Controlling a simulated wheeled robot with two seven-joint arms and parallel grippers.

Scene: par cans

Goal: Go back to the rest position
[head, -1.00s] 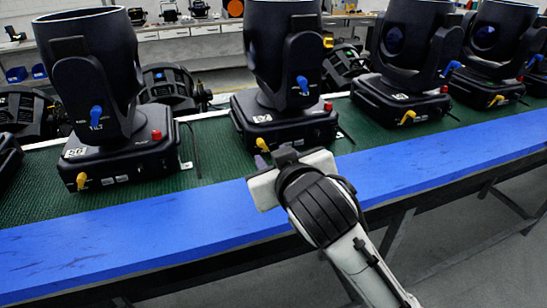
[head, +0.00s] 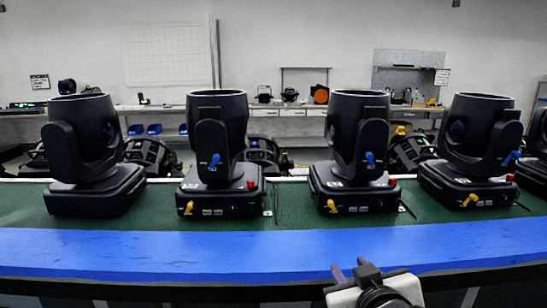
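My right gripper (head: 350,272) shows at the bottom of the head view, right of centre, in front of the blue front edge. Its two purple-grey fingertips point up and stand a little apart, with nothing seen between them. It is clear of the par cans. My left gripper is out of the picture. Several black par cans stand upright in a row: one at the left (head: 85,150), one left of centre (head: 217,150), one right of centre (head: 357,140) and one at the right (head: 477,140). Three of them show blue and yellow knobs.
The par cans stand on a green surface (head: 120,219) with a blue front edge (head: 190,250). More black fixtures (head: 150,155) lie behind the row. A workbench (head: 300,110) runs along the back wall, with a whiteboard (head: 168,55) above it.

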